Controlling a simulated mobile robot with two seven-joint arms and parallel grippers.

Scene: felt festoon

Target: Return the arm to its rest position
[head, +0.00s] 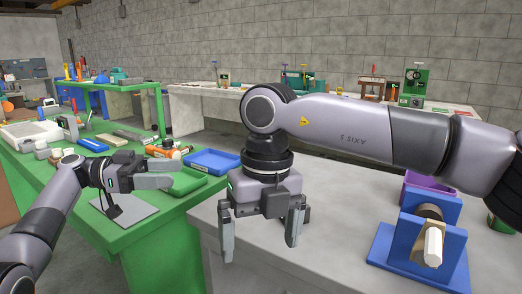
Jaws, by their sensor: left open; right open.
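My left gripper (154,177) is open above the green table, its fingers pointing right over a grey plate (124,209). I see nothing between its fingers. My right gripper (260,240) is open and points down at the left end of the grey table (350,189). Its two fingers are spread apart with nothing between them. My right arm reaches in from the right edge, across the middle of the view, and hides part of the grey table behind it.
A blue stand (455,262) with a white-tipped part is on the grey table at right, near a purple bin (418,182). The green table (150,236) holds a blue tray (211,162) and several tools. Benches line the back wall.

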